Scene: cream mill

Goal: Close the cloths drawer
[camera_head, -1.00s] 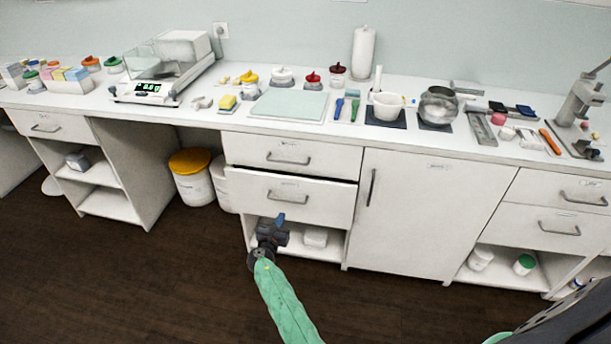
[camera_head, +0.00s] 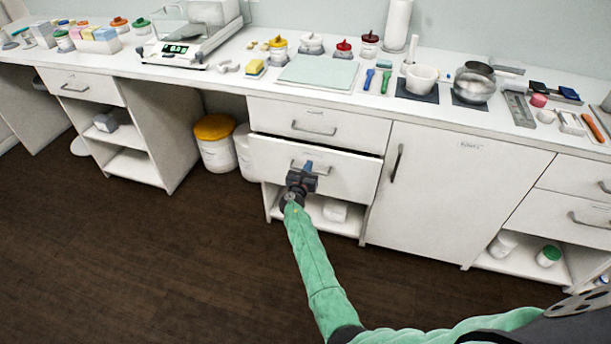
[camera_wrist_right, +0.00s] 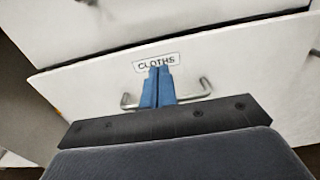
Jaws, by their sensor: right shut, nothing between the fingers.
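The cloths drawer (camera_head: 350,172) is the lower of two white drawers in the middle cabinet. It stands slightly open, with a dark gap along its top edge. In the right wrist view its front (camera_wrist_right: 215,70) carries a label reading CLOTHS and a grey bar handle (camera_wrist_right: 205,88). My right gripper (camera_head: 308,168) is in front of the drawer at its handle. Its blue fingers (camera_wrist_right: 158,72) are shut together with nothing between them, their tips just below the label. Whether they touch the front is hard to tell. My left gripper is not in view.
A closed drawer (camera_head: 325,122) sits directly above. An open shelf with a white block (camera_head: 335,210) lies below. A cupboard door (camera_head: 450,185) is to the right, and a yellow-lidded bin (camera_head: 214,145) to the left. The dark floor (camera_head: 190,270) in front is clear.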

